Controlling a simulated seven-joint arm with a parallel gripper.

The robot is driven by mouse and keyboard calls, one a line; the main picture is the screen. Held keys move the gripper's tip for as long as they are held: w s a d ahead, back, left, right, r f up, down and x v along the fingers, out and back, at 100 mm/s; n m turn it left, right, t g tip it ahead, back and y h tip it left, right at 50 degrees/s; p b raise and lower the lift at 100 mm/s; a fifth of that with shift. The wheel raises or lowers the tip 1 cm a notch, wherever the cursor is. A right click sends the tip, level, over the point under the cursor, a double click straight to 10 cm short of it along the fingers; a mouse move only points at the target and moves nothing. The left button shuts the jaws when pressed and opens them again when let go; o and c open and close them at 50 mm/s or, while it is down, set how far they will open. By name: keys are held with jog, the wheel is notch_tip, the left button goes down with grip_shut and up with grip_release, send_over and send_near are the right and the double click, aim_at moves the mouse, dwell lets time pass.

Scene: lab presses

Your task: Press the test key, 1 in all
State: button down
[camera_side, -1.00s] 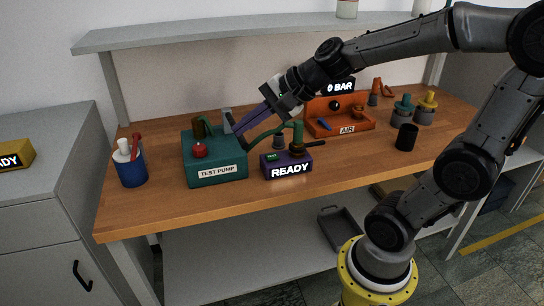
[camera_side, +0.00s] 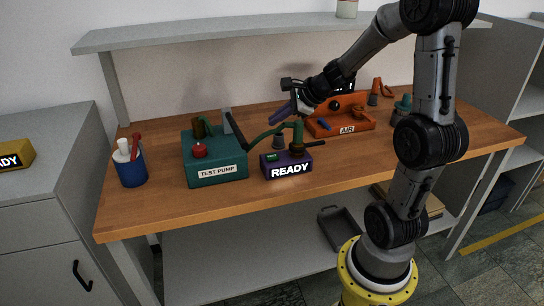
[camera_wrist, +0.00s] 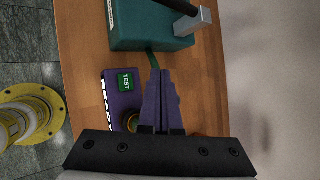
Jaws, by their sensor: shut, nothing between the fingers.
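My gripper (camera_side: 275,118) is shut and empty, above and behind the tester box in the side view. In the wrist view the purple fingers (camera_wrist: 159,85) lie together, to the right of the key and apart from it.
A teal test pump (camera_side: 214,168) with a red knob (camera_side: 199,151) and a lever stands left of the box. The orange AIR panel (camera_side: 345,125) is behind right. A blue cup (camera_side: 132,169) holds tools. Bench front is clear.

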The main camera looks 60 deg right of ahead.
aim_at(276, 157)
jog(key=shift+f, duration=4.4)
jog(key=shift+f, duration=0.4)
jog(key=shift+f, duration=0.4)
jog(key=shift+r, duration=0.8)
